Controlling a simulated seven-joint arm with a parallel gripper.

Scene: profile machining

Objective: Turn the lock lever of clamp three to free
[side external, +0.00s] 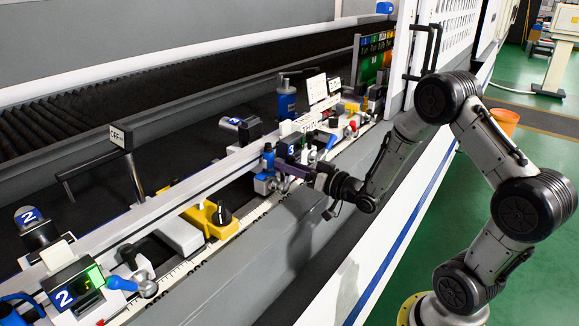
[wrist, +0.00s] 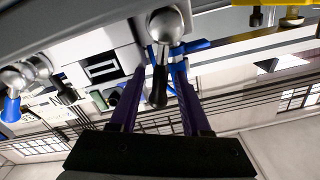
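Clamp three is the unit with the blue "3" label (side external: 290,150) near the middle of the side view, on the long rail. My gripper (side external: 278,170) reaches it from the front right, with its purple fingers at the clamp's front. In the wrist view my gripper (wrist: 161,72) is open, its two fingers apart. A black-handled lever (wrist: 159,88) on a silver ball pivot hangs between them, with gaps visible on both sides. A blue part (wrist: 178,68) shows behind it near the right fingertip. I cannot tell which of these is the lock lever.
Clamp two (side external: 75,285) stands at the lower left, with a blue-knobbed lever. A yellow block with a black knob (side external: 215,217) sits between the clamps. In the wrist view another silver-ball lever (wrist: 30,70) is at the left. The front ledge (side external: 240,265) is clear.

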